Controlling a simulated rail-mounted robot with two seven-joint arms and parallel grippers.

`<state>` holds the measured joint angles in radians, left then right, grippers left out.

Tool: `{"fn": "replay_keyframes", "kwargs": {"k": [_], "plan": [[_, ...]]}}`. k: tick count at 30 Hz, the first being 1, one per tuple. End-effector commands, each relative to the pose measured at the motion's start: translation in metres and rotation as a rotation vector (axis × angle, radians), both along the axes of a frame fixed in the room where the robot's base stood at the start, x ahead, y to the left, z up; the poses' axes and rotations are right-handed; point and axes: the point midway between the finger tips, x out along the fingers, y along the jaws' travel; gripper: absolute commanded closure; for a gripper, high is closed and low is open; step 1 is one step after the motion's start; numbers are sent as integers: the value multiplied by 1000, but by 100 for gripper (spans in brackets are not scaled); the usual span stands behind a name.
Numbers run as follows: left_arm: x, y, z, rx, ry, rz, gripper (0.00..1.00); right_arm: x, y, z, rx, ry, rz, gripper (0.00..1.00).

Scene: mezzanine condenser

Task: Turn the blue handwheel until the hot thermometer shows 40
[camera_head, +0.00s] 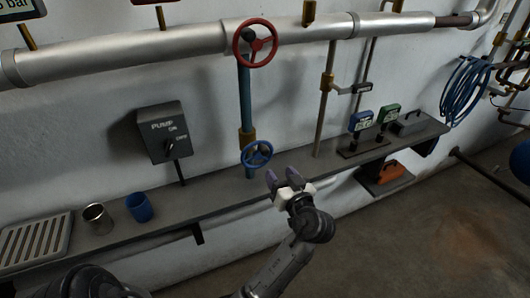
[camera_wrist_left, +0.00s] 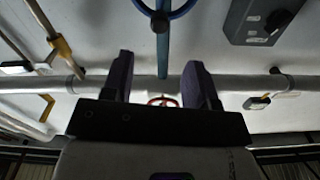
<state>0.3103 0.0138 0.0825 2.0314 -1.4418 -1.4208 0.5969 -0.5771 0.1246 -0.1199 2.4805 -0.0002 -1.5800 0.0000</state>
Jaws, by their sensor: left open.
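The blue handwheel (camera_head: 257,154) is on a vertical blue pipe below the large silver pipe; its rim also shows at the top of the left wrist view (camera_wrist_left: 180,12). My left gripper (camera_head: 282,177) is just to the right of and slightly below the wheel in the head view. Its two purple-grey fingers are apart and empty, also in the left wrist view (camera_wrist_left: 160,70). They are not seen gripping the wheel; the exact gap is unclear. I cannot tell which display is the hot thermometer, and no reading is legible. My right gripper is not in view.
A red handwheel (camera_head: 255,43) is higher on the pipe. A pump switch box (camera_head: 164,132) is on the left. The shelf (camera_head: 210,188) carries a blue cup (camera_head: 139,207), a metal cup (camera_head: 98,218), and blue (camera_head: 361,121) and green (camera_head: 389,113) displays. An orange object (camera_head: 391,171) sits below.

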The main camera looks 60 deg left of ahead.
Motion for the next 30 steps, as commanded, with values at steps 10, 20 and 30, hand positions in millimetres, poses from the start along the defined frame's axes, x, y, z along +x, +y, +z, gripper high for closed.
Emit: {"fn": "replay_keyframes", "kwargs": {"k": [10,20,30], "plan": [[7,66,0,3,2,2,47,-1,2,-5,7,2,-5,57],[12,103,0,0,3,0,47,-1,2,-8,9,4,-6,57],[13,111,0,-1,2,-1,47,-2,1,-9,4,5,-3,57]]}}
